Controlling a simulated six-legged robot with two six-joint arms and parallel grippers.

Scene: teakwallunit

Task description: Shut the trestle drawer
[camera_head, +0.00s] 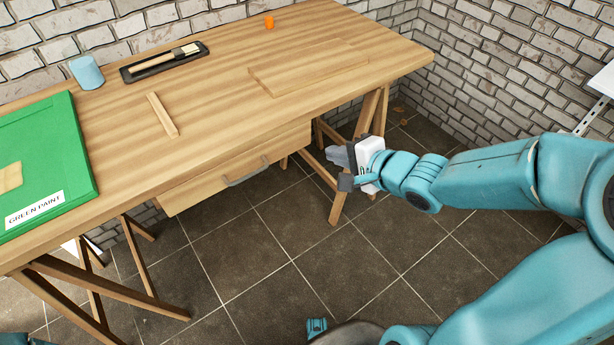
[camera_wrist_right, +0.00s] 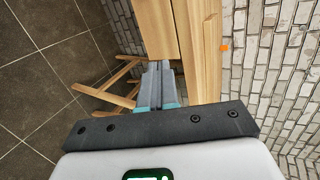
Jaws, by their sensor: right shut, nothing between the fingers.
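The wooden drawer (camera_head: 212,178) hangs under the front edge of the trestle table (camera_head: 215,95). Its front carries a grey bow handle (camera_head: 247,173). No gap above the front shows, so I cannot tell how far out the drawer stands. My right gripper (camera_head: 335,157) is shut and empty, just right of the drawer's right end and below the tabletop edge. In the right wrist view its closed fingertips (camera_wrist_right: 157,65) point at pale wood (camera_wrist_right: 154,28) that looks like the drawer; whether they touch it is unclear. My left gripper is not in view.
Trestle legs (camera_head: 340,195) stand close behind and below my right gripper. On the tabletop lie a green paint box (camera_head: 45,150), a blue cup (camera_head: 87,72), a brush tray (camera_head: 165,62), wooden pieces (camera_head: 162,114) and an orange item (camera_head: 269,22). The tiled floor (camera_head: 270,235) in front is clear.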

